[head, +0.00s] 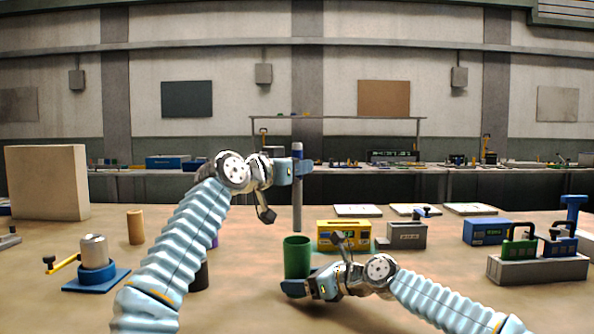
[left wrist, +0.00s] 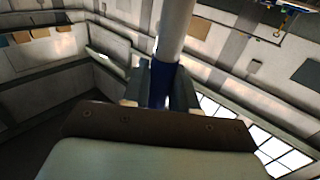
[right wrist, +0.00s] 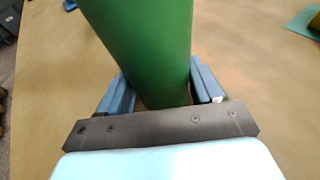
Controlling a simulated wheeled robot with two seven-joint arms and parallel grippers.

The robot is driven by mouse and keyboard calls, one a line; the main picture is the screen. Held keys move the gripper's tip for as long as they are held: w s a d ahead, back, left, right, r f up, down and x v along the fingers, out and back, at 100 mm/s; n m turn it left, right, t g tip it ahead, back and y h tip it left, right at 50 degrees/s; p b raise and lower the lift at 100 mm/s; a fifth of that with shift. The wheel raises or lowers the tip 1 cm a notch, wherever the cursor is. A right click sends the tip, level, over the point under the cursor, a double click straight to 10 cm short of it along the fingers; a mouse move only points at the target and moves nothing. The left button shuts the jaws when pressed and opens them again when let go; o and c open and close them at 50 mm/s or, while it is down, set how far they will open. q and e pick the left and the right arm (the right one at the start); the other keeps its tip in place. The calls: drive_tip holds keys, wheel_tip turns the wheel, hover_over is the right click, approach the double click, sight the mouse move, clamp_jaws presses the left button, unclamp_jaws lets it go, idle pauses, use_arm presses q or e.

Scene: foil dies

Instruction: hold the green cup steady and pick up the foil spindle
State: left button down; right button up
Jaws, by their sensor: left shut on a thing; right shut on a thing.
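The green cup (head: 297,256) stands upright on the table in the head view. My right gripper (head: 300,288) is shut on it low down, and the right wrist view shows the cup (right wrist: 145,45) between the two fingers (right wrist: 165,92). The foil spindle (head: 297,205) is a grey upright rod with a blue band near its top. My left gripper (head: 297,171) is shut on it at the blue band, also seen in the left wrist view (left wrist: 174,35). The spindle hangs upright, above and just behind the cup; its lower end reaches about the cup's rim.
A yellow box (head: 343,236) with a display stands right of the cup, beside a grey block (head: 407,237). A blue box (head: 486,231) and a grey rack (head: 537,270) are at the right. A blue-based device (head: 96,276) and a tan cylinder (head: 136,227) stand left.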

drive_tip(key=o, duration=0.9)
